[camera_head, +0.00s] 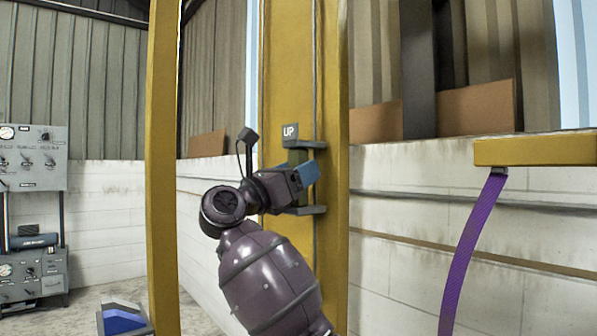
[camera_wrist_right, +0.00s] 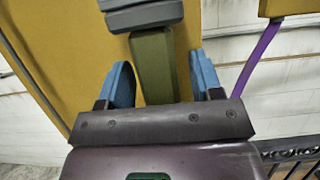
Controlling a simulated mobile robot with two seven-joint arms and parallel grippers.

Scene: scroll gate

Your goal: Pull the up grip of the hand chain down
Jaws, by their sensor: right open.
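The up grip (camera_wrist_right: 153,65) is an olive-green bar, seen in the right wrist view below a grey bracket (camera_wrist_right: 143,13). In the head view, the up grip (camera_head: 296,157) shows partly under the white "UP" label (camera_head: 290,130) on the yellow post, between two grey brackets; my gripper covers much of it. My right gripper (camera_head: 307,174) is at the grip. In the right wrist view its blue fingers (camera_wrist_right: 160,66) are open on either side of the bar, with visible gaps. My left gripper is not in view.
A wide yellow post (camera_head: 333,235) stands behind the grip, and a narrower yellow post (camera_head: 162,150) stands to the left. A purple strap (camera_head: 467,250) hangs from a yellow beam (camera_head: 535,150) at right. Grey control panels (camera_head: 30,155) are at far left.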

